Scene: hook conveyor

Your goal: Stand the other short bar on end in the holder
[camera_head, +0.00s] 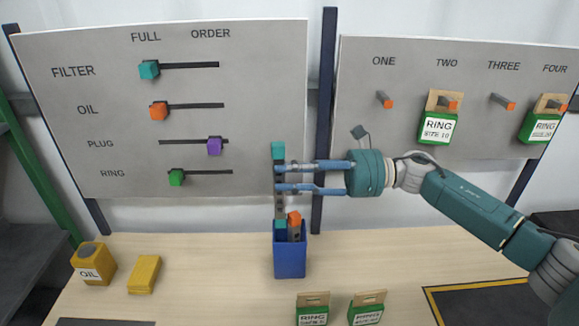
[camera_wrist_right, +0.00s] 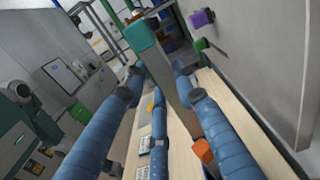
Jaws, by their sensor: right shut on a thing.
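My right gripper (camera_head: 280,178) is shut on a grey bar (camera_head: 279,210) with teal ends. The bar stands upright, its teal top (camera_head: 278,150) above the fingers and its lower teal end at the mouth of the blue holder (camera_head: 290,258). I cannot tell how far the lower end is inside. An orange-ended bar (camera_head: 294,219) stands in the holder just right of it. In the right wrist view the held bar's teal end (camera_wrist_right: 140,36) and the orange end (camera_wrist_right: 203,150) show. My left gripper is not in view.
A yellow OIL box (camera_head: 90,262) and a yellow block (camera_head: 144,274) lie at left on the table. Two green RING boxes (camera_head: 313,309) (camera_head: 367,308) stand in front. A slider board (camera_head: 250,110) and a hook board (camera_head: 400,135) rise behind.

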